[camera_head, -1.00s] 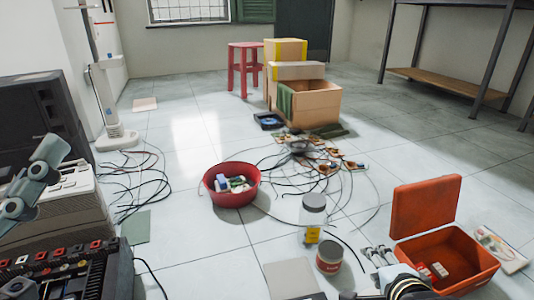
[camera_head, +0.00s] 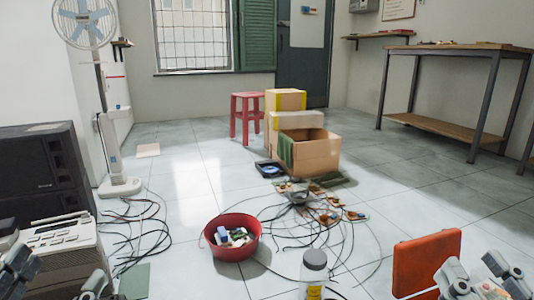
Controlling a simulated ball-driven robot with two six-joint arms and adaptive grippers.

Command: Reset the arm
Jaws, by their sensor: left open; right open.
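My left gripper (camera_head: 58,278) is at the bottom left corner, partly cut off by the frame edge. Its grey fingers are apart, and it is open and empty in front of the beige hi-fi unit (camera_head: 62,236). My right gripper (camera_head: 472,268) is at the bottom right, also cut off by the frame edge. It is open, with nothing seen between its fingers, in front of the orange toolbox's raised lid (camera_head: 427,262). The toolbox's lower part is mostly hidden.
A red basin (camera_head: 232,252) with small items sits mid-floor beside tangled cables (camera_head: 290,225). A clear jar (camera_head: 314,268) stands near the front. Cardboard boxes (camera_head: 309,158), a red stool (camera_head: 246,115), a fan (camera_head: 113,150) and a workbench (camera_head: 450,47) stand farther back. Tiles at right are clear.

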